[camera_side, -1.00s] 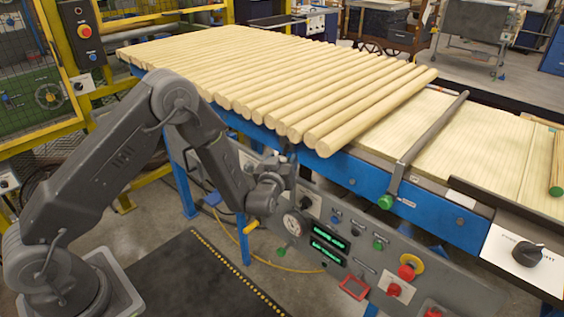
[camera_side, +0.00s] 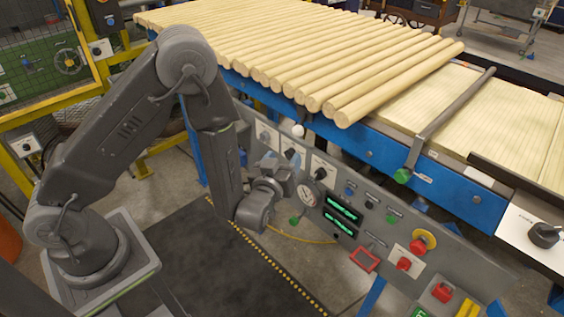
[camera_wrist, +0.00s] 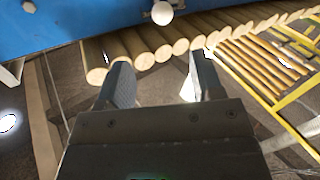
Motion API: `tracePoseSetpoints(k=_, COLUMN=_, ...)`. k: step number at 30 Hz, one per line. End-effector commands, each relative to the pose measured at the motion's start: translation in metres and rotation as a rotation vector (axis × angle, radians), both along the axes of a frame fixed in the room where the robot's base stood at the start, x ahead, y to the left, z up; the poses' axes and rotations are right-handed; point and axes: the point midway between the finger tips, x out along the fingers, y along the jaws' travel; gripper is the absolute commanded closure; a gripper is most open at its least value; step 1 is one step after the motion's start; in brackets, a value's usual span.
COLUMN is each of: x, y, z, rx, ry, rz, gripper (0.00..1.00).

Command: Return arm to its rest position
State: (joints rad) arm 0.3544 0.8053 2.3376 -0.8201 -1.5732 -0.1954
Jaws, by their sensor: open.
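In the side view my arm is bent at the elbow. The forearm hangs steeply and the wrist is low, in front of the grey control panel (camera_side: 385,235). The fingers are not clear there. In the wrist view my gripper (camera_wrist: 158,65) is open, with the two dark fingers apart and nothing seen between them. A white ball knob (camera_side: 298,130) sits at the blue rail above my wrist. It also shows at the top of the wrist view (camera_wrist: 162,13), beyond the fingertips and apart from them.
Turned wooden rods (camera_side: 330,75) lie in a row on the blue-framed line (camera_side: 365,152), their ends overhanging. A dark bar with a green knob (camera_side: 402,176) crosses the bed. The panel carries a gauge (camera_side: 307,195) and a red stop button (camera_side: 421,242). A dark mat (camera_side: 220,265) lies below.

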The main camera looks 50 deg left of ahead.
Motion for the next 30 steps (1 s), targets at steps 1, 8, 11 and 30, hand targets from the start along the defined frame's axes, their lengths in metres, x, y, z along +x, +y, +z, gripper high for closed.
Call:
tracePoseSetpoints(k=1, x=-0.003, y=-0.002, z=0.000, rx=0.000, ry=0.000, rz=-0.001, gripper=0.40)
tracePoseSetpoints(k=8, x=-0.005, y=-0.002, z=0.000, rx=0.000, ry=0.000, rz=0.000, gripper=0.40)
tracePoseSetpoints(k=11, x=-0.005, y=-0.002, z=0.000, rx=0.000, ry=0.000, rz=0.000, gripper=0.40)
tracePoseSetpoints(k=30, x=-0.011, y=-0.031, z=0.121, rx=-0.332, ry=0.421, rz=-0.358, gripper=0.40)
